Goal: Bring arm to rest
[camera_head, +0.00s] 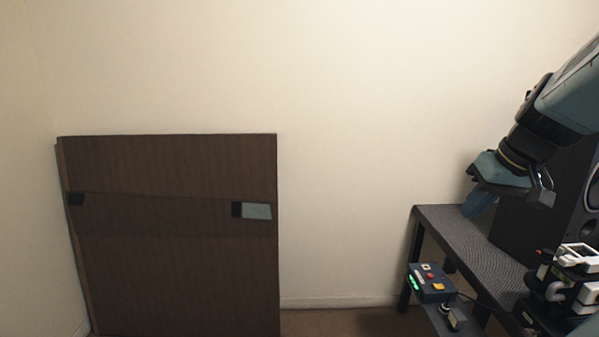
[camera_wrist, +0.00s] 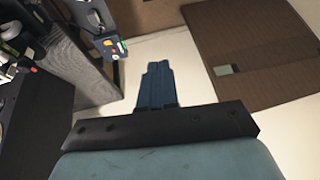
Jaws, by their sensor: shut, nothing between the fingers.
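My gripper (camera_head: 480,204) is at the right of the head view, at the end of my arm, over the far left corner of a dark bench (camera_head: 458,238). Its blue fingers also show in the wrist view (camera_wrist: 157,72), pressed together with nothing between them. The fingertips point down and out past the bench edge. My arm comes in from the upper right of the head view, and the rest of it is out of frame.
A black speaker box (camera_head: 530,215) stands on the bench close to my arm. A control box with coloured buttons (camera_head: 432,283) sits at the bench's left side. White and black equipment (camera_head: 575,275) is at lower right. A large brown panel (camera_head: 170,265) leans against the wall at left.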

